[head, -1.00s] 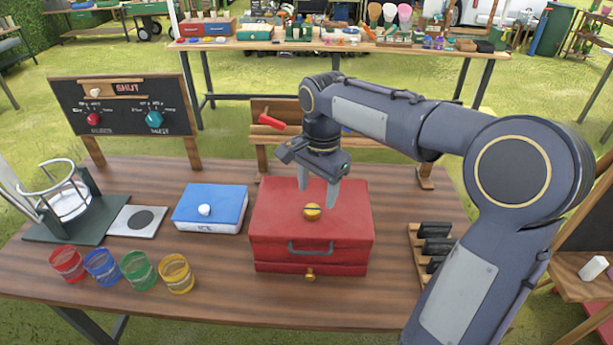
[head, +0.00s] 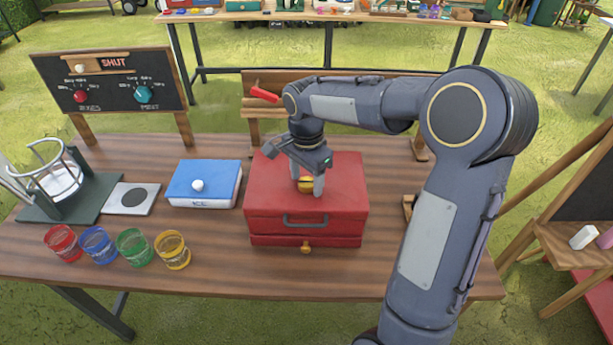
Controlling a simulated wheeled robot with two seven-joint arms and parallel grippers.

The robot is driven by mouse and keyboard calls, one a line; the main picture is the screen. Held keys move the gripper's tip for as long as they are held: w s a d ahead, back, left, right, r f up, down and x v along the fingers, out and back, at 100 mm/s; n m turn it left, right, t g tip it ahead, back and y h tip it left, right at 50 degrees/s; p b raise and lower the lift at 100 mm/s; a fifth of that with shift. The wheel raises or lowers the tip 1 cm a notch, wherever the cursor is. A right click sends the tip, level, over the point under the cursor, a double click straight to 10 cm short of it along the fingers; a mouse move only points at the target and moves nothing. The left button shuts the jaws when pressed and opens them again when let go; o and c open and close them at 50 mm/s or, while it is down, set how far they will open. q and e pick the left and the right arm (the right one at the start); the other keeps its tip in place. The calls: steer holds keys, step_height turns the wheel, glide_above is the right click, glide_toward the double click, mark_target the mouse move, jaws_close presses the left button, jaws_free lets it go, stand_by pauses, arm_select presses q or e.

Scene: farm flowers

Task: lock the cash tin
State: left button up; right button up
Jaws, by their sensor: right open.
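The red cash tin (head: 275,226) stands closed on the wooden table, with a grey handle on its front and a small brass knob (head: 306,248) low on the front. A round brass lock knob (head: 305,184) sits on top of the lid. My right gripper (head: 307,184) points down over the lid, its two fingers open on either side of the lock knob. The fingers partly hide the knob, and I cannot tell whether they touch it. My left gripper is not in view.
A blue and white box (head: 215,182) stands left of the tin. Several coloured cups (head: 134,247) stand at the front left. A board with dials (head: 110,82) and a wooden stand with a red lever (head: 265,94) are behind. The table front is clear.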

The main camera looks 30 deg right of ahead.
steer(key=shift+c, duration=0.5)
steer(key=c, duration=0.9)
steer(key=shift+n, duration=0.4)
steer(key=n+p, duration=0.1)
steer(key=n, duration=0.2)
steer(key=shift+n, duration=0.3)
steer(key=n, duration=0.4)
steer(key=shift+n+p, duration=0.3)
steer(key=shift+p, duration=0.05)
steer(key=n, duration=0.4)
steer(key=shift+n+p, duration=0.3)
steer(key=shift+p, duration=0.05)
steer(key=shift+n+p, duration=0.3)
steer(key=shift+n, duration=1.9)
